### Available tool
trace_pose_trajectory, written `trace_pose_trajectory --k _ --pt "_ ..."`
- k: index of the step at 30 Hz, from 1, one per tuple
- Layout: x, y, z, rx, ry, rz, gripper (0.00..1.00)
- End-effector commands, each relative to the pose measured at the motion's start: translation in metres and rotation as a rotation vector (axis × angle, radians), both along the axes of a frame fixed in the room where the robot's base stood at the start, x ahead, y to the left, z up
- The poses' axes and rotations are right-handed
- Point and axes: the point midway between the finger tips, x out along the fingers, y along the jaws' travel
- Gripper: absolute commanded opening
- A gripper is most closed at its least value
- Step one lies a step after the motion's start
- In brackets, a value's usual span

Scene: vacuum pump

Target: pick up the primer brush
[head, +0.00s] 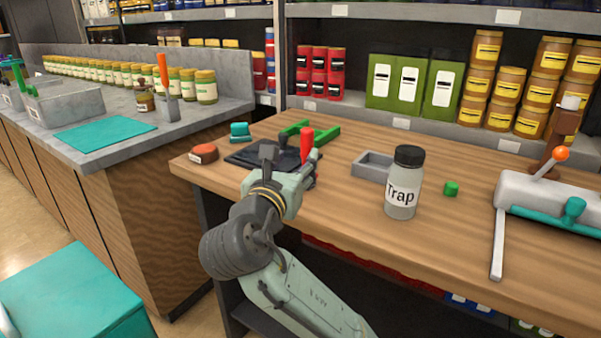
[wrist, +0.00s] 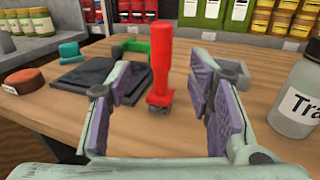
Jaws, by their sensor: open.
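An upright red-handled tool (wrist: 161,62), which looks like the primer brush, stands on the wooden bench in the wrist view. It has a red flange and a short dark lower end. Its red handle (head: 306,143) also shows in the head view, beside my gripper, with its lower part hidden by the fingers. My gripper (head: 291,160) is open and empty, low over the bench. In the wrist view my gripper (wrist: 166,100) has one purple-padded finger on each side of the tool, which stands between them and slightly beyond, with visible gaps.
A dark flat pad (head: 262,154), a green bracket (head: 326,133) and a red-brown round tin (head: 203,154) lie near my gripper. A grey tray (head: 369,168), the Trap bottle (head: 404,190) and a small green cap (head: 451,188) stand to the right.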

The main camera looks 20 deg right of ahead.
Motion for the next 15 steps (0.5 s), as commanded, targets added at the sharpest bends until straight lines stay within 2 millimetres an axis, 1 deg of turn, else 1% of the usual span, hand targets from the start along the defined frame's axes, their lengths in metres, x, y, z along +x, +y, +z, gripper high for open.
trace_pose_trajectory --k 1,4,6,11,15 --pt "0.008 -0.006 0.000 0.003 0.003 -0.001 0.47" --pt "0.021 -0.014 0.001 0.003 0.001 0.000 0.47" --pt "0.027 -0.018 0.001 0.003 0.001 0.001 0.47" --pt "0.036 -0.025 0.000 0.004 -0.001 0.002 0.47" --pt "0.051 -0.038 -0.002 0.005 0.000 0.000 0.47"
